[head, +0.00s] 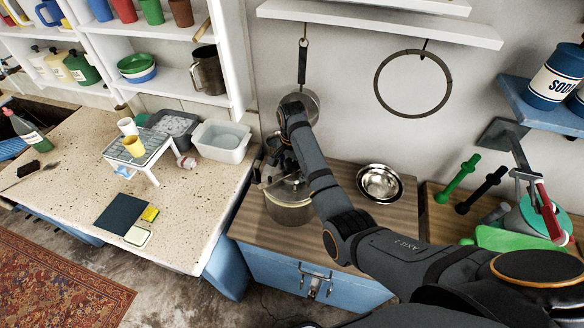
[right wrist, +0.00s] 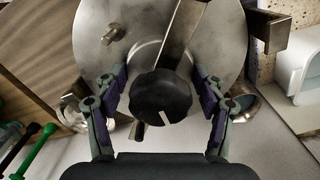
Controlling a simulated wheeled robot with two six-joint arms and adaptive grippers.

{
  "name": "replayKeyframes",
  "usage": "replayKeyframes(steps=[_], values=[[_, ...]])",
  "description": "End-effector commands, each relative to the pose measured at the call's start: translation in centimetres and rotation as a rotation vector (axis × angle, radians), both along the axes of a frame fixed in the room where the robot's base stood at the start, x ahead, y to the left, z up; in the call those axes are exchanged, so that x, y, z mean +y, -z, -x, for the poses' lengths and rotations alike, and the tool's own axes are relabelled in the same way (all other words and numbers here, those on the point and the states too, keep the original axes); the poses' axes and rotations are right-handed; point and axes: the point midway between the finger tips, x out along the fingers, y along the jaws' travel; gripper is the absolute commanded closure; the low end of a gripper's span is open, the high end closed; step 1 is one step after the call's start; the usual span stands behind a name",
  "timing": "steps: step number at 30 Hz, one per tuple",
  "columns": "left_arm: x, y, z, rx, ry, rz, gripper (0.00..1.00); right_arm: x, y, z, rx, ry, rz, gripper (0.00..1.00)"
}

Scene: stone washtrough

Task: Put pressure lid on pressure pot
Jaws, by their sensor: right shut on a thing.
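The pressure pot (head: 290,214) is a metal pot on the wooden counter, partly hidden behind my right arm. My right gripper (head: 274,168) is pointed down just above the pot. In the right wrist view, the pressure lid (right wrist: 222,38) is a round grey metal disc with a bar across it and a black knob (right wrist: 160,97). The fingers of my right gripper (right wrist: 160,82) are shut on the lid, on either side of the knob. The arm hides much of the lid in the head view, and I cannot tell whether it touches the pot rim. My left gripper is not in view.
Metal bowls (head: 380,183) stand right of the pot on the wooden counter (head: 340,255). A grey-white bin (head: 222,141) and a small white rack (head: 138,150) stand on the speckled counter at left. A pan (head: 310,104) hangs on the wall behind.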

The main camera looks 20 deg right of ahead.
Motion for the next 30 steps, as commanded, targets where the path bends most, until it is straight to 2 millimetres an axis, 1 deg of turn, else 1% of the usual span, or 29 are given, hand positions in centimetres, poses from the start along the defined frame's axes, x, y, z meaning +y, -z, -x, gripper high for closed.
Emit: replayKeyframes(steps=[8,20,30], values=[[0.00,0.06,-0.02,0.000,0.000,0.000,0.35,-0.01,0.58,-0.06,-0.002,0.000,0.000,0.91],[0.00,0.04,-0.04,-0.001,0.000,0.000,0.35,-0.01,0.61,-0.06,-0.002,0.000,0.000,0.91],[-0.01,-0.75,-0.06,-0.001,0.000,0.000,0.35,-0.01,0.72,-0.03,-0.001,0.000,-0.001,0.91]])
